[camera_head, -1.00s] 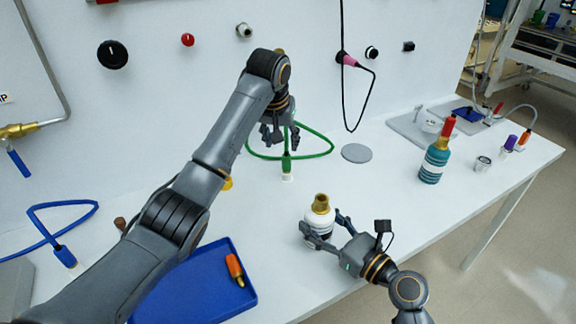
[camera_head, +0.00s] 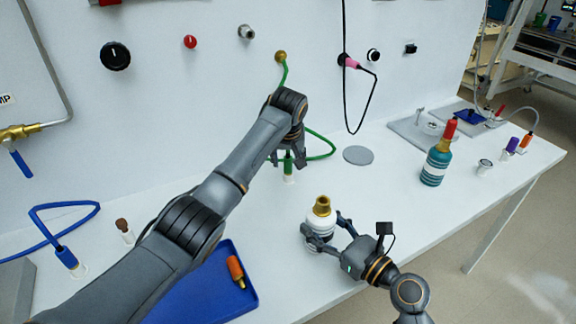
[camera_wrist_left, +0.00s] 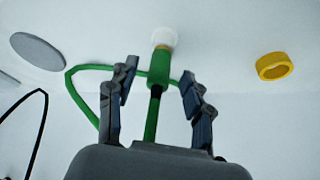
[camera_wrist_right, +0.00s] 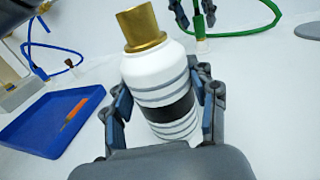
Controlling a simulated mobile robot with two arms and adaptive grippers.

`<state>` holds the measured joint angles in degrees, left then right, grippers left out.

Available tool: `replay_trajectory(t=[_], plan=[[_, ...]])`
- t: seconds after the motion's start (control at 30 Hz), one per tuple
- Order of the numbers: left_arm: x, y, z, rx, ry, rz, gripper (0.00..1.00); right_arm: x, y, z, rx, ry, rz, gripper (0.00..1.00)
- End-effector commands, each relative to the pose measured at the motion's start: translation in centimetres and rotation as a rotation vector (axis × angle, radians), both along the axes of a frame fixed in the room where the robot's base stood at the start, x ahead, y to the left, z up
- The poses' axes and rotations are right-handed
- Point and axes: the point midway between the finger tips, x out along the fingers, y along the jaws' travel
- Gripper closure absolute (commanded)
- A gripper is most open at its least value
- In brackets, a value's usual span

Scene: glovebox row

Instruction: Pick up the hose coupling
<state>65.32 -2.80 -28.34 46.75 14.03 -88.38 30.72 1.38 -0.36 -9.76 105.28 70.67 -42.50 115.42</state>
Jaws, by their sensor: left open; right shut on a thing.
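The green hose coupling (camera_head: 288,166) stands upright on a white base on the bench, with its green hose looping behind. In the left wrist view the coupling (camera_wrist_left: 160,66) is between the two fingers of my left gripper (camera_wrist_left: 158,76). The fingers are apart, with a visible gap on each side. In the head view my left gripper (camera_head: 288,159) is at the coupling and partly hides it. My right gripper (camera_wrist_right: 163,108) is shut on a white bottle (camera_wrist_right: 155,75) with a gold neck and grey and black bands. The bottle (camera_head: 320,220) also shows in the head view.
A blue tray (camera_head: 205,300) holds an orange-handled tool (camera_head: 236,269). A blue hose (camera_head: 65,255) lies at left. A yellow ring (camera_wrist_left: 275,66) lies near the coupling. A grey disc (camera_head: 358,155) and a teal bottle (camera_head: 435,165) are to the right. The wall stands behind.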

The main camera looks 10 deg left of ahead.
Motion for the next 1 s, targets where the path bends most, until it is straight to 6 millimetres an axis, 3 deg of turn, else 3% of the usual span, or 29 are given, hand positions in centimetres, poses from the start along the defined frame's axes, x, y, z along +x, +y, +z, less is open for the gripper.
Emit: replay_trajectory(t=[0.2, 0.47, 0.7, 1.0], plan=[[0.9, 0.1, -2.1, 0.001, 0.000, 0.000, 0.49, 0.0, 0.0, 0.0, 0.000, 0.001, 0.000, 0.83], [1.0, 0.1, -2.3, 0.000, 0.000, 0.000, 0.49, 0.0, 0.0, 0.0, 0.000, 0.001, 0.000, 0.83], [1.0, 0.1, -2.3, 0.000, 0.000, 0.000, 0.98, 0.0, 0.0, 0.0, 0.000, 0.001, 0.000, 0.83], [1.0, 0.1, -2.1, -0.001, -0.002, 0.000, 1.00, 0.0, 0.0, 0.0, 0.000, 0.001, 0.000, 0.83]])
